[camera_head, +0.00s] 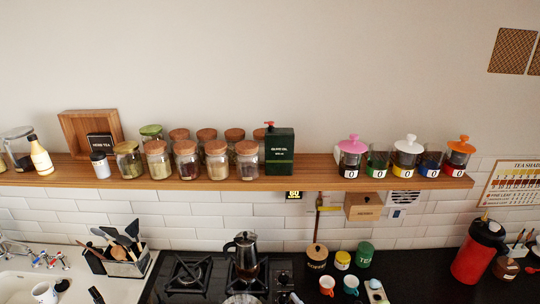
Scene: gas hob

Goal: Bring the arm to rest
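Neither of my arms nor my grippers can be made out in the head view. The gas hob (190,273) is at the bottom centre, cut off by the lower edge. A moka pot (246,254) with a dark handle stands on its right burner. A pale round thing below the moka pot is only partly in view.
A wooden shelf (230,184) with several jars and a dark green tin (279,152) spans the wall above. Utensils (122,250) stand left of the hob beside the sink (15,288). Cups (327,285), canisters and a red flask (479,252) stand right.

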